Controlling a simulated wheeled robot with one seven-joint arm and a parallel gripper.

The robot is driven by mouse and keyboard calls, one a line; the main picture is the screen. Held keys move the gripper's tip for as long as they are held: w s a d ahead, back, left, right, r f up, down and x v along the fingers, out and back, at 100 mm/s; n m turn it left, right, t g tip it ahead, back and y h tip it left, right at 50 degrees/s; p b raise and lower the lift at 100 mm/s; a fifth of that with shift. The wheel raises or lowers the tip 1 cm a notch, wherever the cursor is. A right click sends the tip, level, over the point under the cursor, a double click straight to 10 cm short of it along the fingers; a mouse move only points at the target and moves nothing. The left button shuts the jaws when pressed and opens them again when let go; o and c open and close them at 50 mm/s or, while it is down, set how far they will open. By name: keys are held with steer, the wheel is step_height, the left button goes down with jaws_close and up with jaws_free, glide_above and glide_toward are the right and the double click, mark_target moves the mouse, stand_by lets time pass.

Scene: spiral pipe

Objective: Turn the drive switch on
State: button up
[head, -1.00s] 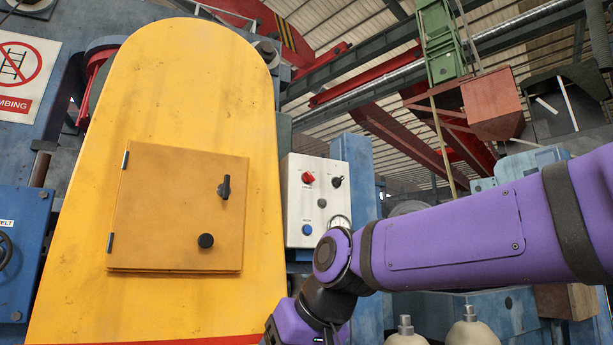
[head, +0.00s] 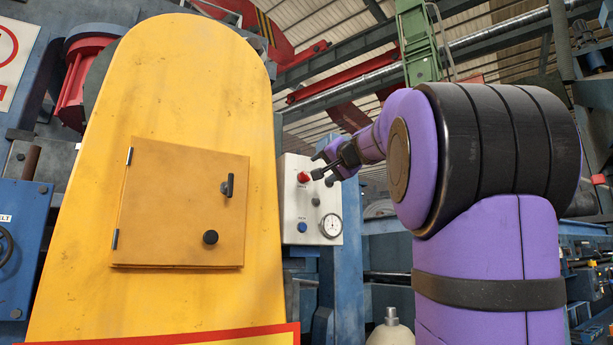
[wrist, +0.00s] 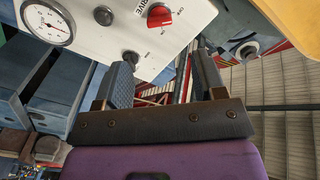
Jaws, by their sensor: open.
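A white control box (head: 292,208) stands just right of the yellow guard. Its red rotary switch (head: 303,177) is at the upper left of the panel. In the wrist view the red switch (wrist: 159,17) shows clearly, with the word DRIVE printed beside it and small position marks around it. My gripper (head: 317,165) is open and empty in front of the panel's upper part, close to the red switch. In the wrist view the red switch lies beyond the gap between my fingers (wrist: 165,62). A black switch (wrist: 130,57) shows by the left fingertip; I cannot tell whether they touch.
A blue post is behind the box. Open space lies before the panel.

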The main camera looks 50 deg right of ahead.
mark_target(307, 176)
steer(key=x, duration=0.9)
steer(key=shift+w+f, duration=0.1)
steer(key=shift+w, duration=0.05)
steer(key=c, duration=0.9)
